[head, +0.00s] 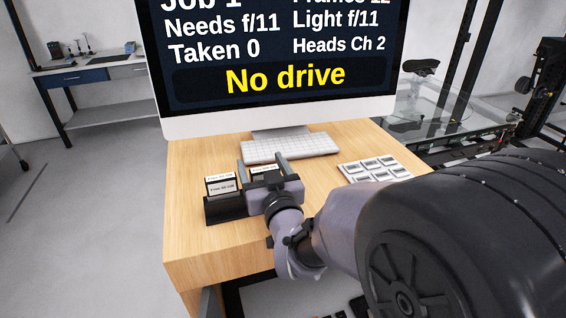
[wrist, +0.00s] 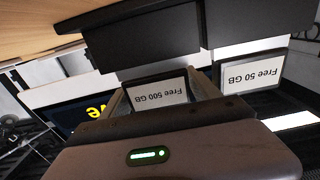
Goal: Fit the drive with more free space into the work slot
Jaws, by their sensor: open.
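A drive with a white label reading "Free 50 GB" (head: 222,187) stands in a black holder (head: 226,211) on the desk. It also shows at the right of the upside-down wrist view (wrist: 252,75). A second drive, labelled "Free 500 GB" (wrist: 157,93), shows in the wrist view between the fingers of my gripper (wrist: 160,90). In the head view my gripper (head: 267,172) is over the right part of the holder, just right of the 50 GB drive. Its fingers are open, one on each side of the 500 GB drive. I cannot make out the work slot.
A monitor (head: 272,123) stands behind, reading "No drive" and "Needs f/11". A white keyboard (head: 290,148) lies in front of it. A pad of several white-grey tiles (head: 373,169) lies at the right of the wooden desk (head: 190,165).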

